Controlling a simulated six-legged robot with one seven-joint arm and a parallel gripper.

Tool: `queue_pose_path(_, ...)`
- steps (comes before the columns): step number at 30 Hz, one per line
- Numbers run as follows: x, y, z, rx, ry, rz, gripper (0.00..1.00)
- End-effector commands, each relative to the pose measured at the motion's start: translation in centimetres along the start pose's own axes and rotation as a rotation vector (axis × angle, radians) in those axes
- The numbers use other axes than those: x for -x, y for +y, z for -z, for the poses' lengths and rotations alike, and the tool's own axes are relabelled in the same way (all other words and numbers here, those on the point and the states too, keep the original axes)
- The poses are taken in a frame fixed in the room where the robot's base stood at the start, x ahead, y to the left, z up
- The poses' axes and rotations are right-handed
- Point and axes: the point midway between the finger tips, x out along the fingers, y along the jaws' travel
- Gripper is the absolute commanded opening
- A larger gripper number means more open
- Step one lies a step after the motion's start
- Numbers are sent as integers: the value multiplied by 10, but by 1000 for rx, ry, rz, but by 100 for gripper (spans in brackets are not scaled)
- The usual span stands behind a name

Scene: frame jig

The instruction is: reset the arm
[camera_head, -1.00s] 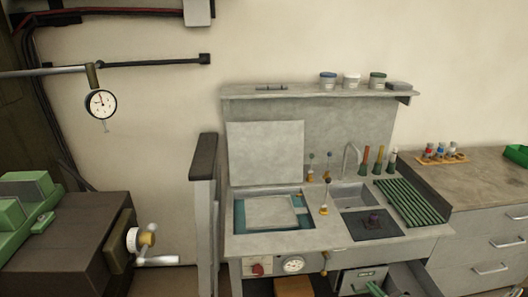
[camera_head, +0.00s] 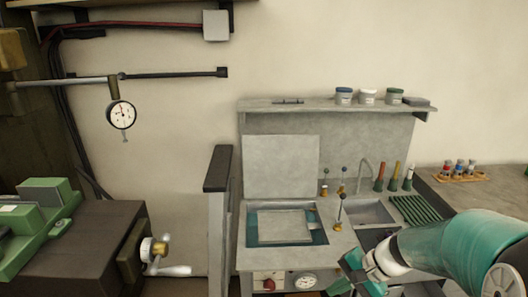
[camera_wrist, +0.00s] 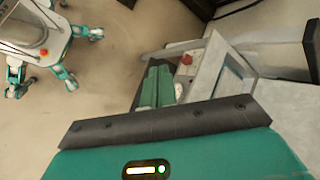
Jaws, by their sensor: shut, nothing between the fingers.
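My arm, teal and white, reaches in from the lower right in the head view. My gripper (camera_head: 358,264) is in front of the grey workbench, over its front edge, near the dial gauge on the panel. In the wrist view my gripper (camera_wrist: 155,88) shows its two green fingers close together, shut with nothing between them. My arm hides the lower right of the bench and the drawers there.
The workbench (camera_head: 225,216) has an upright lid, a sink and handled tools (camera_head: 393,177). A red knob (camera_head: 268,284) is on its front panel. A dark machine block with a crank (camera_head: 165,269) stands left. A dial indicator (camera_head: 121,114) hangs from a rod.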

Motion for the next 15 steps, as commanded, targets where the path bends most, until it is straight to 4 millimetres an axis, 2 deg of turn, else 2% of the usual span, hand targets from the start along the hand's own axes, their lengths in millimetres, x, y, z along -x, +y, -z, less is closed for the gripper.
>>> queue_pose_path(1, 8, -4, -16, 65, 29, -44, 0)
queue_pose_path(6, 29, -7, -58, 259, 120, -183, 0)
queue_pose_path(15, 72, 0, -121, 590, 314, -372, 0)
